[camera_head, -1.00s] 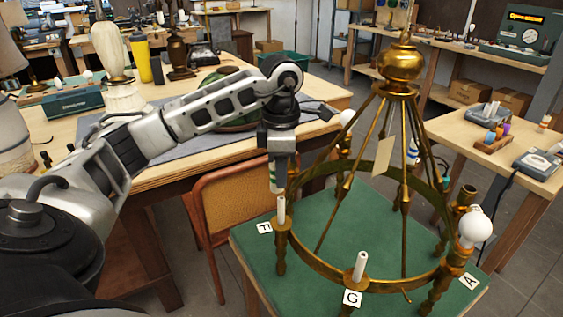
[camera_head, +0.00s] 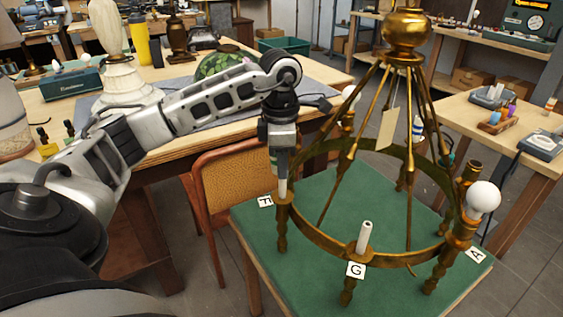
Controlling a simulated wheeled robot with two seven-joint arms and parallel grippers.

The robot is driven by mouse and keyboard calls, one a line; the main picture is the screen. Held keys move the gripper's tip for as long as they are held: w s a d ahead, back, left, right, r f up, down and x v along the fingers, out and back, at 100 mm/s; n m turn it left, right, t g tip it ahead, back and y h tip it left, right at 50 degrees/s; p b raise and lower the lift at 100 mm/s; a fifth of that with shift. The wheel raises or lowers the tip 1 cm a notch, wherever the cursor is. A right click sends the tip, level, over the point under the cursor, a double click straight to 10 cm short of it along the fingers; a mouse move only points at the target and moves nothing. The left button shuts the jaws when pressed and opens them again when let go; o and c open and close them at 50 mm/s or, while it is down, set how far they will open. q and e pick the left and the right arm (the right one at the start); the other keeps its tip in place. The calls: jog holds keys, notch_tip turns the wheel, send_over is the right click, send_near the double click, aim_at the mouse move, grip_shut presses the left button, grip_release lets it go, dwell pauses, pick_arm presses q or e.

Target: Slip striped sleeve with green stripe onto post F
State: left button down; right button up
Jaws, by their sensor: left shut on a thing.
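My left gripper (camera_head: 279,160) points down above post F (camera_head: 282,188), a white post on the brass ring beside the F label (camera_head: 265,201). It is shut on the striped sleeve (camera_head: 275,158), a pale sleeve with a green band, mostly hidden between the fingers. The sleeve's lower end is at or just above the top of post F; I cannot tell whether it is around it. The brass chandelier (camera_head: 405,30) stands on a green-topped table. My right gripper is not in view.
A white post at G (camera_head: 365,237) stands bare at the ring's front. A white bulb (camera_head: 482,197) is near label A (camera_head: 476,255). Slanted brass rods rise right of my gripper, with a hanging tag (camera_head: 387,130). An orange chair (camera_head: 233,180) stands behind.

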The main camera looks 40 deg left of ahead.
aim_at(284, 196)
pick_arm(q)
jog(key=f, duration=0.2)
jog(key=s+f+b, duration=0.1)
jog(key=shift+d+f, duration=0.3)
jog(key=shift+f, duration=0.25)
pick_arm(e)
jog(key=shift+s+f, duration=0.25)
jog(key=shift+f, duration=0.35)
pick_arm(q)
jog(key=shift+b, duration=0.3)
jog(key=shift+f, duration=0.15)
jog(key=shift+w+a+f+g, duration=0.25)
jog(key=shift+w+f, duration=0.25)
jog(key=shift+w, duration=0.25)
jog(key=shift+w+a, duration=0.1)
jog(key=shift+a, duration=0.05)
jog(key=shift+s+r, duration=0.25)
jog(key=shift+r, duration=0.15)
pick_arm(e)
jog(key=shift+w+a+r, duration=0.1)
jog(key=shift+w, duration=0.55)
pick_arm(q)
jog(key=shift+a, duration=0.1)
